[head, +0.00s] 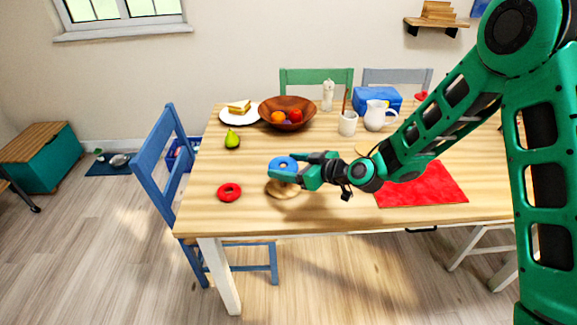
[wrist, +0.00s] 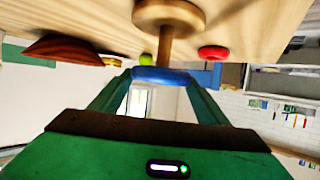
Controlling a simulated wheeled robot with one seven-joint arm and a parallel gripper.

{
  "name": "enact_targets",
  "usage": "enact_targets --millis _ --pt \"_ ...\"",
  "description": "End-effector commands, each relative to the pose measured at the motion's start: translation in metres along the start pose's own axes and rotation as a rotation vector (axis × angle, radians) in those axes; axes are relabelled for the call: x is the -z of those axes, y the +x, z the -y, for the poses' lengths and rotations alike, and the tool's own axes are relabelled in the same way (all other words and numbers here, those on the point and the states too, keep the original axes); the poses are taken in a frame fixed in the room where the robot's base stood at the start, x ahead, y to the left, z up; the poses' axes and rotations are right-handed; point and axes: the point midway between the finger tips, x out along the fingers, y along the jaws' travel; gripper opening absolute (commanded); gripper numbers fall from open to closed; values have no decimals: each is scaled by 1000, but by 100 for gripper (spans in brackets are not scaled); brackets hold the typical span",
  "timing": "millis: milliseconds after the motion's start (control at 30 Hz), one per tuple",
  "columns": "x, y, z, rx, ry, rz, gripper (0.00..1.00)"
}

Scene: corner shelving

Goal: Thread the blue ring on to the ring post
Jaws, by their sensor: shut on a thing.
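The blue ring (head: 283,163) is held flat between the fingertips of my gripper (head: 290,169), above the table. The ring post has a round wooden base (head: 284,189) on the table, just below the ring. In the wrist view, which looks upside down, the blue ring (wrist: 160,76) is between the two green fingers. The wooden post (wrist: 165,48) runs from its base (wrist: 169,15) to the ring and lines up with it. I cannot tell whether the post tip is inside the ring's hole or just short of it. My gripper is shut on the ring.
A red ring (head: 229,192) lies on the table left of the post. A red mat (head: 421,184) lies to the right, under my arm. The table's front edge is close to the post.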

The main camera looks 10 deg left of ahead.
Motion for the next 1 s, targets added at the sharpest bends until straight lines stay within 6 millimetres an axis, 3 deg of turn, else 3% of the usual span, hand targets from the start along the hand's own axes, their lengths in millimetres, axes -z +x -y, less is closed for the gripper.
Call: enact_targets --millis 100,133,200,233,633,1000 --pt "0 0 0 0 0 0 48" --pt "0 0 0 0 0 0 71" --pt "0 0 0 0 0 0 88" --pt "0 0 0 0 0 0 90" --pt "0 -8 -1 -2 1 0 90" --pt "-1 -72 -2 -4 2 1 90"
